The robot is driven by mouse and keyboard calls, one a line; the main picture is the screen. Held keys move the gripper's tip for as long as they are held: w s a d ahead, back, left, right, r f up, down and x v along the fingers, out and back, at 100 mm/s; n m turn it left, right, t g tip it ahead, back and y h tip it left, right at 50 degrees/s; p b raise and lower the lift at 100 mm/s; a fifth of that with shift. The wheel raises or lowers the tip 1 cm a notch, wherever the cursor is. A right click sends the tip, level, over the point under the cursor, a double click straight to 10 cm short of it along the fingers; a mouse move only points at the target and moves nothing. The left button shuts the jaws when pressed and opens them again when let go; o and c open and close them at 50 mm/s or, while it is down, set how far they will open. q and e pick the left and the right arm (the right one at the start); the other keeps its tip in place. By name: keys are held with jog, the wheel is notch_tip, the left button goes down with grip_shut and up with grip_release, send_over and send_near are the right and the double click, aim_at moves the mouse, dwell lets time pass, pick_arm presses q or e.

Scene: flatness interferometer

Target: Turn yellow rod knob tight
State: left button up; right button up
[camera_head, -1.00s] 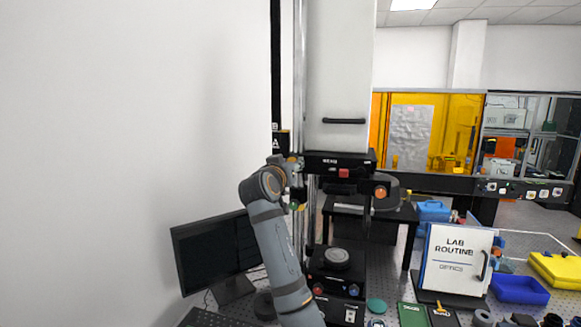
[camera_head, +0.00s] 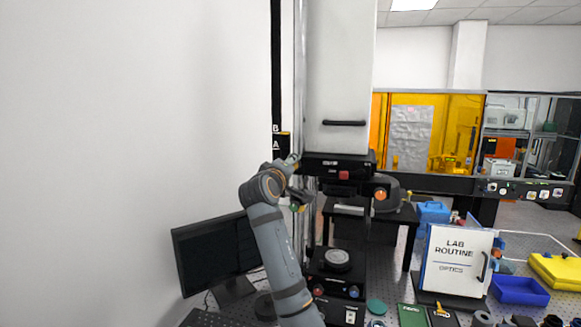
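The interferometer is a tall white column (camera_head: 338,75) with a black head unit (camera_head: 335,165) and a round dark stage (camera_head: 337,260) below it. A vertical metal rod (camera_head: 299,60) runs along its left side. A small yellowish part (camera_head: 293,158) shows beside this rod, just above my wrist; I cannot tell if it is the yellow rod knob. A small green knob (camera_head: 295,208) sits lower. My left gripper (camera_head: 303,194) is at the rod between these two, small and dark against the frame. Its fingers and any contact are not clear. My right gripper is not in view.
An orange knob (camera_head: 380,194) sits right of the head unit. A black monitor (camera_head: 215,250) stands left of my arm. A white "LAB ROUTINE" board (camera_head: 455,262), a blue bin (camera_head: 519,290) and a yellow case (camera_head: 558,268) are at the right.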

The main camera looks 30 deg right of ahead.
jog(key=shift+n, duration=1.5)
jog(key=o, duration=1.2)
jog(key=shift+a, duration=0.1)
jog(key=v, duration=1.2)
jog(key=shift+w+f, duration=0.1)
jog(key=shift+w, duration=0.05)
